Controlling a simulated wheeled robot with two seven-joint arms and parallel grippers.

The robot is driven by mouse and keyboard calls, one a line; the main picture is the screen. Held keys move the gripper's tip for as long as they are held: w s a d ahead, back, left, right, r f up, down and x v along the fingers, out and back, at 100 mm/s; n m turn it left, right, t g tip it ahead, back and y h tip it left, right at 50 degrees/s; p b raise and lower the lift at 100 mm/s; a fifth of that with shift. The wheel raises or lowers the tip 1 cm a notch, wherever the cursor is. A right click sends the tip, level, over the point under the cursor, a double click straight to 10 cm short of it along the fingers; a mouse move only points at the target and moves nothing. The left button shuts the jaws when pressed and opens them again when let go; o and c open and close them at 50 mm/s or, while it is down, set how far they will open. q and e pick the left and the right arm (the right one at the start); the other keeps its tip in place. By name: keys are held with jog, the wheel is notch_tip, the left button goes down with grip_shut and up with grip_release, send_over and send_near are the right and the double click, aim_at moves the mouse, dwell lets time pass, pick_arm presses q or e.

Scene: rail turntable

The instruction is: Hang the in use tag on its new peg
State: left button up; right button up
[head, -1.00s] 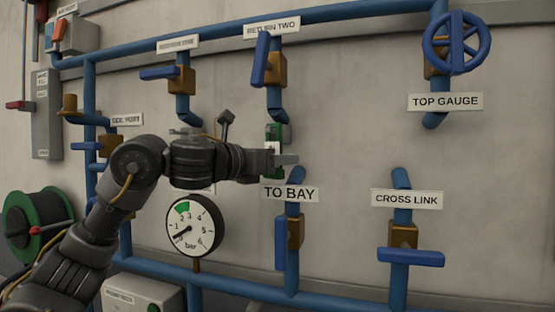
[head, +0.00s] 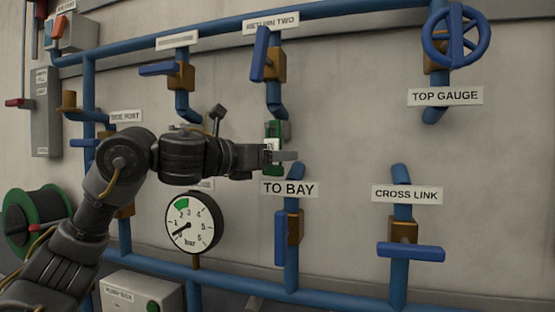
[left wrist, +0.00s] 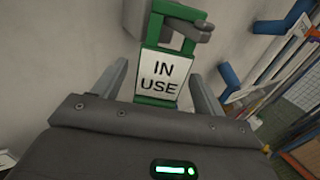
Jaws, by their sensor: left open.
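The in use tag (left wrist: 160,77) has a green frame and a white plate reading IN USE. In the left wrist view its top is at a grey peg-like fitting (left wrist: 200,32) on the wall. In the head view the tag (head: 273,134) shows as a small green piece above the TO BAY label, partly hidden by my gripper. My left gripper (left wrist: 160,88) is open, with one finger on each side of the tag's plate; gaps show on both sides. It also shows in the head view (head: 286,157). My right gripper is not in view.
Blue pipes with valves run around the tag. The RETURN TWO valve (head: 262,55) is above it and the TO BAY valve (head: 294,228) below. A pressure gauge (head: 193,224) is below my forearm. Bare wall lies right of the tag, above CROSS LINK (head: 407,194).

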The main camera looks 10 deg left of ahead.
pick_arm(q)
jog(key=b+v, duration=0.3)
jog(key=v, duration=0.6)
